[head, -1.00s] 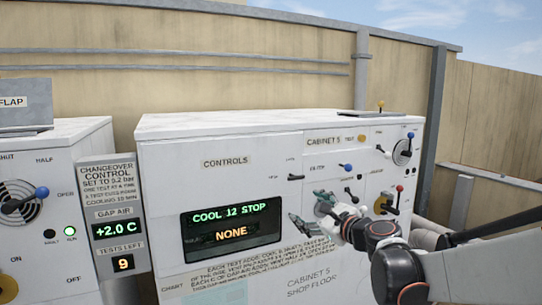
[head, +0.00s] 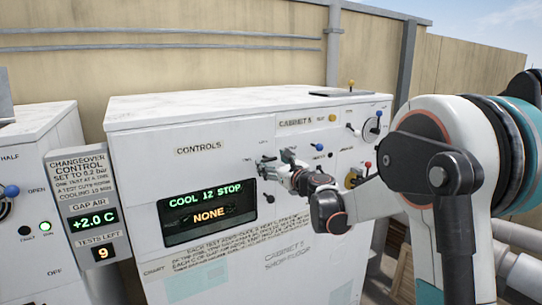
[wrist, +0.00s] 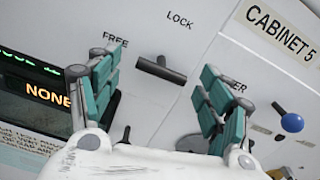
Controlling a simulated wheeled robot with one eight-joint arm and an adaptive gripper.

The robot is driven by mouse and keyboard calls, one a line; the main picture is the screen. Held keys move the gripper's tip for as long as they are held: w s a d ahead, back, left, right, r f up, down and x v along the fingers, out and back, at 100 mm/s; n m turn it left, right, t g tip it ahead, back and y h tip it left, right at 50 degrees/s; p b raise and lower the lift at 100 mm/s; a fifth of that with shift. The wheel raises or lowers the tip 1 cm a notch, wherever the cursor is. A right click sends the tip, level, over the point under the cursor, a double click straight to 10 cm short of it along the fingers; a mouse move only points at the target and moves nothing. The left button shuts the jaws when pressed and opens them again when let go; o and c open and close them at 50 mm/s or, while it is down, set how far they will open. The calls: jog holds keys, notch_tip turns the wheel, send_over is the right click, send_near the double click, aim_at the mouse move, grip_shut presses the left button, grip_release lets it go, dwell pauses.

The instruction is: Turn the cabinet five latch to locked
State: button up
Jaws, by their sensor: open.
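The latch, a dark T-shaped handle (wrist: 165,70) on the white cabinet five front (wrist: 215,38), shows in the wrist view below the LOCK and FREE labels. Its bar slants down to the right; I cannot tell which label it points to. My gripper (wrist: 158,76) is open, with one teal finger pair left of the latch and one right of it. No contact with the latch shows. In the head view my gripper (head: 275,160) is close to the panel, above the display. The CABINET 5 label (wrist: 282,32) is to the right.
A display (head: 207,212) reads COOL 12 STOP and NONE. A grey changeover panel (head: 88,205) stands left of the cabinet.

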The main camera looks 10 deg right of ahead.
aim_at(266, 158)
jog(key=shift+x, duration=1.4)
jog(key=c, duration=0.9)
jog(key=shift+n, duration=0.3)
jog(key=n+b, duration=0.2)
jog(key=n, duration=0.1)
jog(key=shift+s+f+n+b, duration=0.1)
jog(key=shift+f+n+b, duration=0.1)
jog(key=shift+n+b, duration=0.15)
jog(key=n+b, duration=0.2)
jog(key=n, duration=0.2)
jog(key=shift+n, duration=0.25)
jog(key=n+b, duration=0.2)
jog(key=n, duration=0.2)
jog(key=n+b, duration=0.1)
jog(key=n, duration=0.4)
